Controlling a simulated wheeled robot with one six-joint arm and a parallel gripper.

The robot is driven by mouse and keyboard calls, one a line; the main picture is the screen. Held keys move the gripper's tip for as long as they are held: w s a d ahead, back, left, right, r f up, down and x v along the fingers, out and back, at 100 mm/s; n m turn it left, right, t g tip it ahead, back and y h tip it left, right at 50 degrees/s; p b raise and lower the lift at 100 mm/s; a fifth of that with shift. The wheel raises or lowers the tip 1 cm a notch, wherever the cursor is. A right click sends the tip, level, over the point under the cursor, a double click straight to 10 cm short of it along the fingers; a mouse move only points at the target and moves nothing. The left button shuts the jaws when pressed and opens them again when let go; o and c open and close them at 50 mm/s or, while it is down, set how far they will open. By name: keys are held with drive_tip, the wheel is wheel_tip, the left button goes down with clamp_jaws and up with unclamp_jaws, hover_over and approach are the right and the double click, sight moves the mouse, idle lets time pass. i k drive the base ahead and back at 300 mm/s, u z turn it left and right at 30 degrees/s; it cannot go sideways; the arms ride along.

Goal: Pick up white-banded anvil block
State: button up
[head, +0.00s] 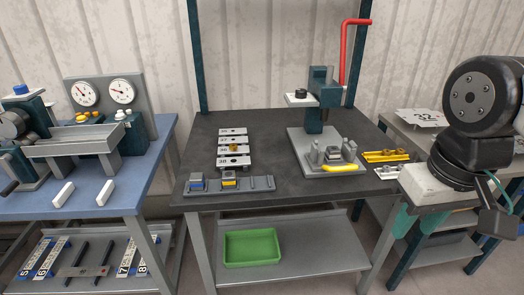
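I cannot make out a white band on any block for certain. A small grey block (334,154) sits among upright posts on the press's grey base plate (308,146), behind a yellow handle (341,168). On the grey rack (262,184) at the table's front left stand a blue-banded block (197,181) and a yellow-banded block (229,180).
The press column (321,100) and red lever (351,50) rise at the back. Numbered plates (233,131) lie left of centre, and a yellow tool (385,156) lies right of the press. A green tray (251,248) is on the lower shelf. The middle of the dark tabletop is clear.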

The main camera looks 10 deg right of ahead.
sight(332, 152)
drive_tip(key=u, duration=1.7)
drive_tip(key=i, duration=0.65)
drive_tip(key=z, duration=3.35)
